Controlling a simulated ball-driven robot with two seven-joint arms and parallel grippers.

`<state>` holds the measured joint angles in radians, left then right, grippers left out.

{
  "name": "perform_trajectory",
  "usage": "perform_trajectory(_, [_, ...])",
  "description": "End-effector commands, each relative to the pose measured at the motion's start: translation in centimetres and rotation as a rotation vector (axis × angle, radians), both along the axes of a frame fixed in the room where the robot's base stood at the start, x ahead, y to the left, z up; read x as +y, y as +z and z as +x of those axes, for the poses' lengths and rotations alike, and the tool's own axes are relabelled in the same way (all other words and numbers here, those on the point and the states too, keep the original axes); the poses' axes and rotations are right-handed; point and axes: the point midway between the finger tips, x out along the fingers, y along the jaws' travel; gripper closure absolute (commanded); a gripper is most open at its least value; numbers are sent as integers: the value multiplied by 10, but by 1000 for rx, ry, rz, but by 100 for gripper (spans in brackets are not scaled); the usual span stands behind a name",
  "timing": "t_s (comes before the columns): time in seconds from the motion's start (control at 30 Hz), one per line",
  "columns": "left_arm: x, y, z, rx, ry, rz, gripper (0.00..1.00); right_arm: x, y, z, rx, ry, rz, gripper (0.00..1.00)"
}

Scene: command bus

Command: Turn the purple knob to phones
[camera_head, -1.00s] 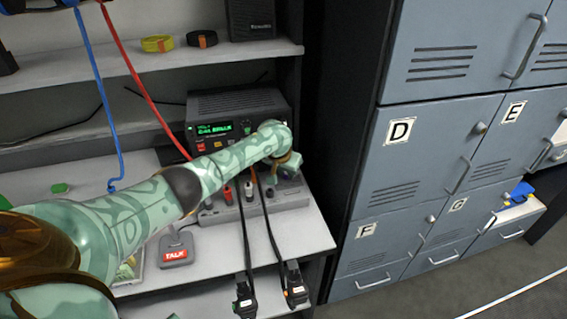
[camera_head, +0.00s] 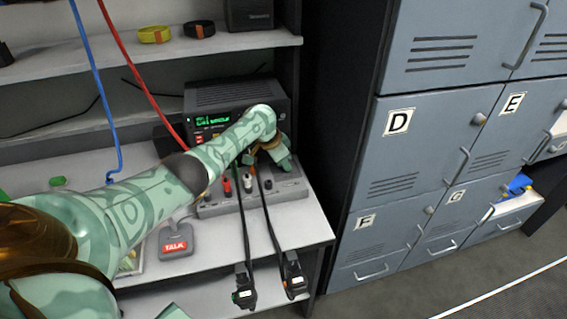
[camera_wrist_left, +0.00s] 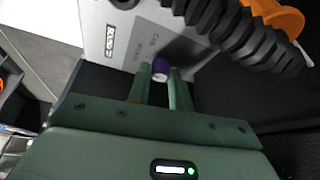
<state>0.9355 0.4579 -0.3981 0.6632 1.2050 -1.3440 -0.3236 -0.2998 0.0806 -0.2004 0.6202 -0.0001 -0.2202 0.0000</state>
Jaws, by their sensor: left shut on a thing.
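The purple knob (camera_wrist_left: 160,67) shows in the left wrist view, on the face of a grey panel (camera_wrist_left: 125,30). My left gripper (camera_wrist_left: 158,78) is shut on the knob, with one finger on each side of it. In the head view my left gripper (camera_head: 286,166) is at the right part of the grey box (camera_head: 215,207) on the desk, and the knob is hidden behind it. The small print on the panel is too blurred to read, so I cannot tell which setting the knob points to.
A black radio (camera_head: 215,97) with a green display stands behind the box. Two black cables hang over the desk's front edge, with plugs at their ends. A grey TALK pedal (camera_head: 177,240) lies left of the box. Grey lockers (camera_head: 410,180) stand to the right.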

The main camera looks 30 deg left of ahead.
Motion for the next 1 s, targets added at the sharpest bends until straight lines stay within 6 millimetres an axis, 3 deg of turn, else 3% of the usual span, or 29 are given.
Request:
perform_trajectory(0.43, [0,-2,-1,5,-12,1,100,1,-1,0,0,-1,1,53])
perform_trajectory(0.47, [0,-2,-1,5,-12,1,73,1,-1,0,0,-1,1,53])
perform_trajectory(0.5, [0,-2,-1,5,-12,1,62,1,-1,0,0,-1,1,53])
perform_trajectory(0.53, [0,-2,-1,5,-12,1,57,1,-1,0,0,-1,1,53])
perform_trajectory(0.83, [0,2,-1,2,-11,1,57,1,1,0,-1,-1,1,53])
perform_trajectory(1.0, [4,28,-8,-3,-11,1,57,1,21,5,-12,-1,1,53])
